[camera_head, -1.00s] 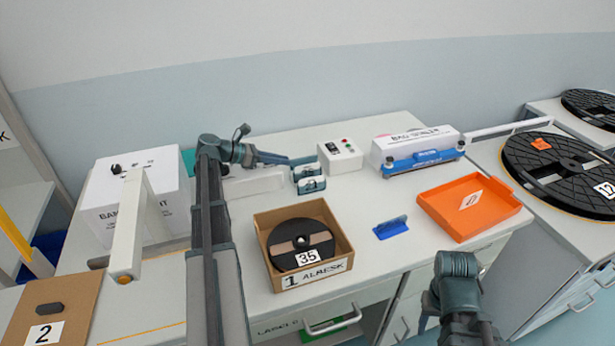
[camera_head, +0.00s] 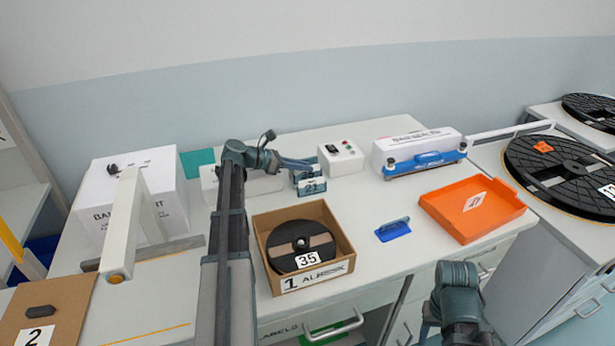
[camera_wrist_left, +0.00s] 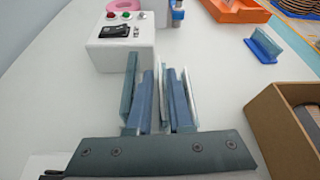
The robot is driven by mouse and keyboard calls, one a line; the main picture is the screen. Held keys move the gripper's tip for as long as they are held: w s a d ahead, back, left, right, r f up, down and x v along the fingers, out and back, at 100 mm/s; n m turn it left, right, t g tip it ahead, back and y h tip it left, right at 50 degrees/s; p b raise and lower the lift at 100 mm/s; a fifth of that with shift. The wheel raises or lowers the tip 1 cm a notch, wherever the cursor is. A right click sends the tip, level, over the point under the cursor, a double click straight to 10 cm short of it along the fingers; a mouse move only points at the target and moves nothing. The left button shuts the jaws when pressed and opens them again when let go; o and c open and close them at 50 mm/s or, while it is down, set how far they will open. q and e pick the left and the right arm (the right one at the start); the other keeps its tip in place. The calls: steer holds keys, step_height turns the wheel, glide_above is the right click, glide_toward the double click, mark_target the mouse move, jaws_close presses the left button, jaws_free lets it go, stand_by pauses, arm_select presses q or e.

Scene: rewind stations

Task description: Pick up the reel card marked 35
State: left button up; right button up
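Two small blue-framed cards stand on the table in the head view. The front card (camera_head: 311,188) reads 21; the rear one is mostly hidden by my left gripper (camera_head: 303,165), and I cannot read its number. In the left wrist view, blue and white upright plates (camera_wrist_left: 175,100) stand between and beside my left fingers (camera_wrist_left: 148,100), seen almost edge-on. I cannot tell whether the fingers touch or hold one. The only readable 35 is on the black reel (camera_head: 300,245) in the open cardboard box (camera_head: 341,235) marked 1. My right gripper does not show; only its arm does.
A white button box (camera_head: 341,160) stands just behind the cards, and a blue-and-white sealer (camera_head: 425,155) is farther right. A blue stand (camera_head: 393,230) and an orange tray (camera_head: 470,207) lie right of the cardboard box. A white carton (camera_head: 130,195) is at left.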

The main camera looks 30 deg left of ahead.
arm_select(q)
jaws_close()
steer(key=shift+r, duration=0.1)
step_height(320, 180, up, 10)
steer(key=p, duration=1)
